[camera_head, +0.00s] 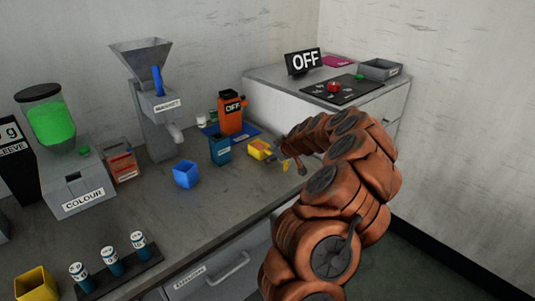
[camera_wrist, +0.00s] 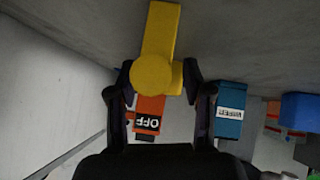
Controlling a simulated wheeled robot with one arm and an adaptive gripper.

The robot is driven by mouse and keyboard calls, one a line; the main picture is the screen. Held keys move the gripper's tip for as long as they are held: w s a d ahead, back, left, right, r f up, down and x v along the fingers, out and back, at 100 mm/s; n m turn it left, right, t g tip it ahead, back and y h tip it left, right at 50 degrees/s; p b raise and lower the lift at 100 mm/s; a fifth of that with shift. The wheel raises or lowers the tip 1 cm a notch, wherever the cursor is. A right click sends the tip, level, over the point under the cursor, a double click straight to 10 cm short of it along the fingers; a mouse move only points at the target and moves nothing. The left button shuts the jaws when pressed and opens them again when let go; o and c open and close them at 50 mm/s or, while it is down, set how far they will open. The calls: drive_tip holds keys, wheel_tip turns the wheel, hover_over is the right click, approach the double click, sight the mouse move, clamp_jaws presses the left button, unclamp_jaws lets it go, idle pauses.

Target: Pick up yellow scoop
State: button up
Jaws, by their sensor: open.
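The yellow scoop (camera_wrist: 153,73) shows in the wrist view as a rounded end with a flat bar running up to the top edge. It lies in line with the gap between the two dark fingertips of my gripper (camera_wrist: 159,76). My gripper is open, with a finger on each side of the scoop; I cannot tell whether either touches it. In the head view, my gripper (camera_head: 289,158) is low over the bench's right part.
A blue box (camera_head: 220,149) and an orange machine marked OFF (camera_head: 231,114) stand close behind and left of my gripper.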

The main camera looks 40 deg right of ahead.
clamp_jaws()
idle(0.5)
